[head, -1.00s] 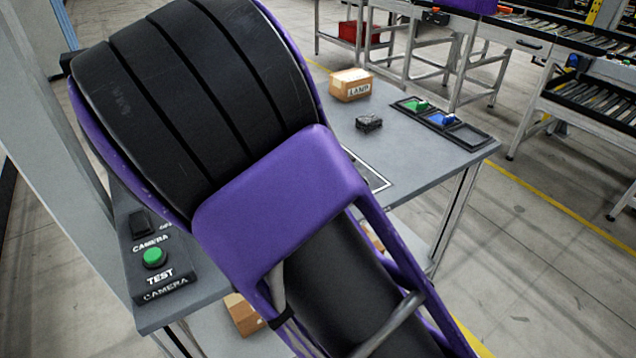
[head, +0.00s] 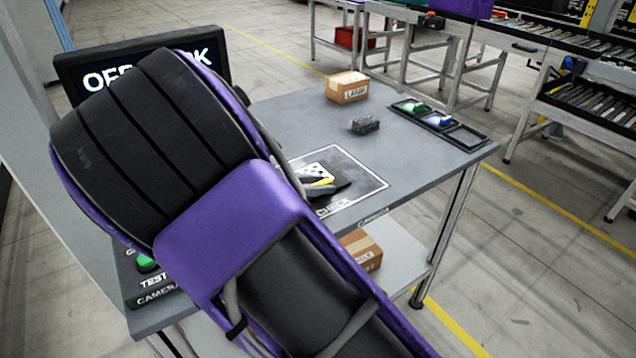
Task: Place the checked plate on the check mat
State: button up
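The check mat (head: 362,188) is a dark rectangle with a white outline and the word CHECK, on the grey table. A small black-and-white checked plate (head: 314,169) shows over the mat, just right of my arm. A grey, yellow and black part, seemingly the tip of my gripper (head: 318,184), shows at the plate's near side. My purple and black arm hides most of the gripper. I cannot tell whether the fingers hold the plate, or whether the plate touches the mat.
A dark grey block (head: 365,125) and a cardboard box (head: 347,87) stand farther back on the table. A black tray (head: 463,137) with green and blue items lies at the right edge. A dark screen (head: 75,75) and a green button (head: 146,262) are at the left.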

jog(key=shift+o, duration=0.8)
jog(key=shift+r, duration=0.2)
jog(key=p+v, duration=0.1)
jog(key=v, duration=1.1)
jog(key=shift+p, duration=0.4)
